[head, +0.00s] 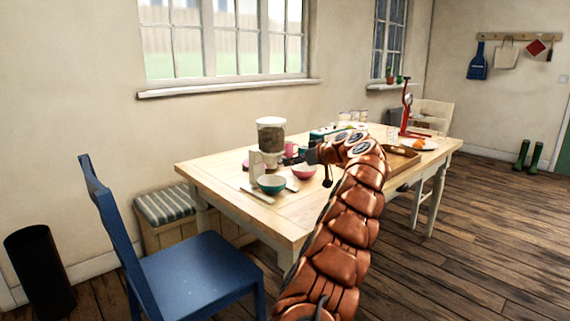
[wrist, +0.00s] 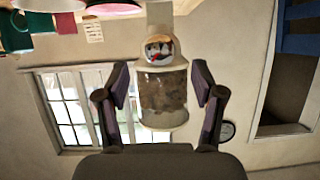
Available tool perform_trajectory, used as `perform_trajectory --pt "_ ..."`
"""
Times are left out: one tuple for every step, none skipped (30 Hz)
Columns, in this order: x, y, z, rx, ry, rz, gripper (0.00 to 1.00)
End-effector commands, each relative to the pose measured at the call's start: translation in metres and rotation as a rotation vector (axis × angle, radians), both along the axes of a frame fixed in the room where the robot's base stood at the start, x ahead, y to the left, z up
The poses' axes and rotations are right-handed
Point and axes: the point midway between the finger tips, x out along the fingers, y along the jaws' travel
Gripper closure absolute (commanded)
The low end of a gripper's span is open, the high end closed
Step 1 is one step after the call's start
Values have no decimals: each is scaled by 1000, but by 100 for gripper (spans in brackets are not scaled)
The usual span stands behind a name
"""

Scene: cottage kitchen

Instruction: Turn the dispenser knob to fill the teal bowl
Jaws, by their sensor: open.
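The dispenser (head: 271,135) stands on the near left part of the table, with a clear hopper of brown contents over a cream body. In the wrist view the dispenser (wrist: 163,100) appears upside down, its hopper between my fingers in the picture. A round shiny piece, apparently the knob (wrist: 159,50), faces the camera just beyond the fingertips.
Cutlery (head: 257,195) lies by the teal bowl. A brown tray (head: 402,153) and a red press-like stand (head: 406,112) are farther right. A blue chair (head: 200,270) stands at the table's near left.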

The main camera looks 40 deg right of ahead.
Motion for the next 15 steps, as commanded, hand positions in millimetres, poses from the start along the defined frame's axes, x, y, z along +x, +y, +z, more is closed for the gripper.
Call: perform_trajectory --pt "6 0 -5 1 4 1 32" --pt "9 0 -6 2 4 0 32" --pt "12 -1 -8 3 4 -1 32" --pt "15 -1 -9 3 4 -1 32" --pt "19 0 -9 3 3 -1 32" --pt "23 0 -11 2 3 0 32" --pt "27 1 -13 3 4 1 32" --pt "30 1 -14 3 4 2 32" --pt "34 1 -17 4 4 3 32" --pt "36 0 -18 3 5 1 32" --pt "38 0 -19 3 5 0 32" --pt "41 0 -20 3 4 0 32" --pt "44 0 -20 3 3 0 32" --pt "46 1 -20 2 3 0 32" --pt "48 1 -21 3 2 1 32"
